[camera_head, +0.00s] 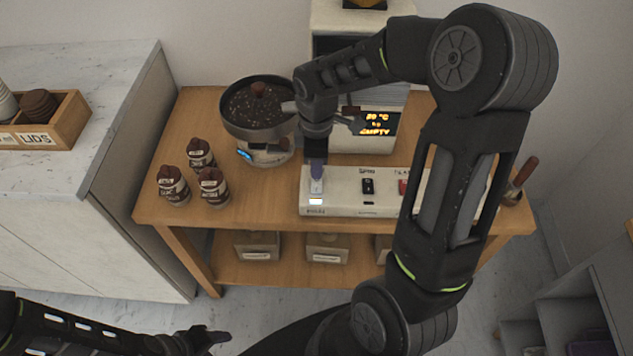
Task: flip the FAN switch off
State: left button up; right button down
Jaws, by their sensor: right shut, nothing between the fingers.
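A white switch panel (340,208) lies along the front of the wooden cart. My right gripper (316,168) points down, shut and empty, at the panel's left end. Its tips are at or just above a pale left switch (316,186); I cannot tell whether they touch. A bright light (315,201) glows just in front of that switch. A black switch (368,186) sits in the middle, and a red one (403,187) is partly hidden by my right arm. The labels are too small to tell which is FAN. My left gripper (205,340) is low at bottom left, its opening unclear.
A roaster pan (258,108) with dark beans stands behind the panel's left end. A machine with a lit display (378,124) is behind the panel. Several brown bottles (214,188) stand at the cart's left. A marble counter (85,80) is farther left.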

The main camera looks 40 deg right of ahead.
jog(key=shift+f+b, duration=0.7)
jog(key=shift+f, duration=0.2)
dwell(0.4)
notch_tip(320, 180, up, 7)
jog(key=p, duration=0.5)
jog(key=shift+p, duration=0.4)
dwell(0.6)
